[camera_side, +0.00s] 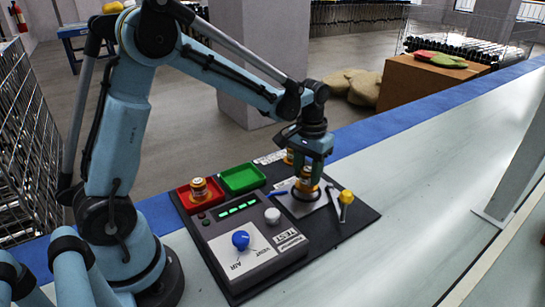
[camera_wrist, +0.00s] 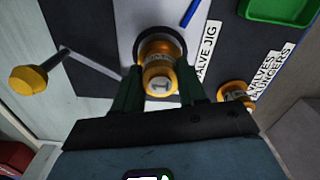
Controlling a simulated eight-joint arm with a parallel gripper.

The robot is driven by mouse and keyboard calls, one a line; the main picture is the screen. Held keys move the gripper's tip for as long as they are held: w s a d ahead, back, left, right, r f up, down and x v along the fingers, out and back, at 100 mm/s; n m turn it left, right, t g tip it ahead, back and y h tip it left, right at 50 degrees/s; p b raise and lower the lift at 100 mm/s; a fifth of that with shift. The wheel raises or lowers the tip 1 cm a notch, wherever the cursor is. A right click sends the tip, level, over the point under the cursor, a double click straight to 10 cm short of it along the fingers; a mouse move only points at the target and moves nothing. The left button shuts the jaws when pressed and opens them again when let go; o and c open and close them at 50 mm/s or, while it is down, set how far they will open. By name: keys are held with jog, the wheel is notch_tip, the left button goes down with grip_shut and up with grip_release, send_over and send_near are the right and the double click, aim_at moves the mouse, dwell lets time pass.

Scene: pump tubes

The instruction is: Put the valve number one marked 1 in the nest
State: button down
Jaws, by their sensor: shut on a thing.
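The orange and white valve marked 1 (camera_wrist: 160,80) is between the fingers of my gripper (camera_wrist: 157,88), which is shut on it. In the side view my gripper (camera_side: 307,176) points down over the light jig plate, and the valve (camera_side: 306,188) shows below the fingers. The nest (camera_wrist: 159,31) is a dark round ring on the jig plate; it also shows in the side view (camera_side: 292,208). The valve's far end lines up with the ring. I cannot tell whether it is seated in it or just above it.
Another orange valve (camera_wrist: 235,93) stands beside the jig, and one (camera_side: 199,187) sits in the red tray (camera_side: 185,205). An empty green tray (camera_side: 242,178) is behind the test box (camera_side: 260,255). A lever with a yellow knob (camera_side: 346,197) stands right of the nest. A blue pen (camera_wrist: 190,13) lies near.

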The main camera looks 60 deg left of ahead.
jog(key=shift+f, duration=0.85)
jog(key=shift+f, duration=0.1)
jog(key=c, duration=0.6)
grip_release()
